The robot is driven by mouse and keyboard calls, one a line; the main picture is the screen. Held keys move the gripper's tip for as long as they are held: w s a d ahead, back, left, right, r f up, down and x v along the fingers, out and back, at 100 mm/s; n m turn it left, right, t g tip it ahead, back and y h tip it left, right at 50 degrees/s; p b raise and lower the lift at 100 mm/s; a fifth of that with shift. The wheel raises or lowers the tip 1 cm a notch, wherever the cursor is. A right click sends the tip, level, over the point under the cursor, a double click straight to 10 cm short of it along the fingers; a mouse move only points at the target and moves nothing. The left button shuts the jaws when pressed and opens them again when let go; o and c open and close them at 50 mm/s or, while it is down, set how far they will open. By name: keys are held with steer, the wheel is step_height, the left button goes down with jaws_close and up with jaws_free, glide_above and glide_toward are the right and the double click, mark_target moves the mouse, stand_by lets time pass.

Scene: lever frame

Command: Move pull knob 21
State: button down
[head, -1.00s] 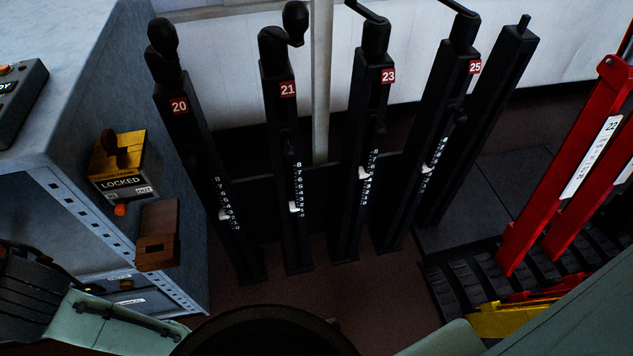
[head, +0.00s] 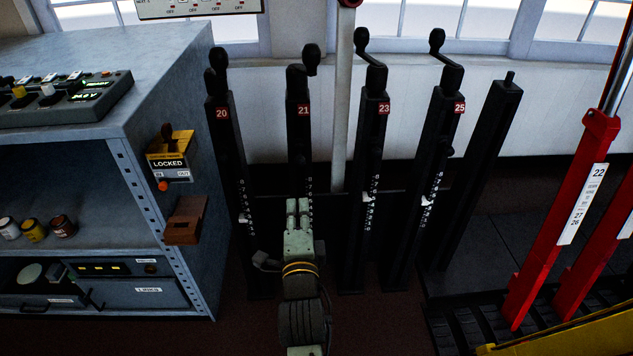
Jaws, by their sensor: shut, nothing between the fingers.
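Black column 21 (head: 300,130) stands upright in the middle of the head view, with a red number plate (head: 303,110). A crank with a black knob (head: 311,63) tops it. A small dark knob (head: 297,157) shows on its face, above the white number scale (head: 309,205). I cannot tell which of these is the pull knob. My gripper (head: 298,203) is in front of the column's lower part, its fingers pointing up, below the small knob. It is shut and empty. It hides part of the scale and the column's foot; contact with the column cannot be told.
Similar columns 20 (head: 233,180), 23 (head: 369,160) and 25 (head: 435,150) stand close on both sides. A grey cabinet (head: 150,110) with a yellow LOCKED box (head: 169,160) and a brown wooden block (head: 186,221) is at left. Red levers (head: 560,220) stand at right.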

glide_toward(300, 162)
steer(key=w, duration=0.7)
steer(key=shift+a, duration=0.1)
steer(key=shift+w+b, duration=0.55)
steer(key=shift+w, duration=0.9)
steer(key=shift+r, duration=0.1)
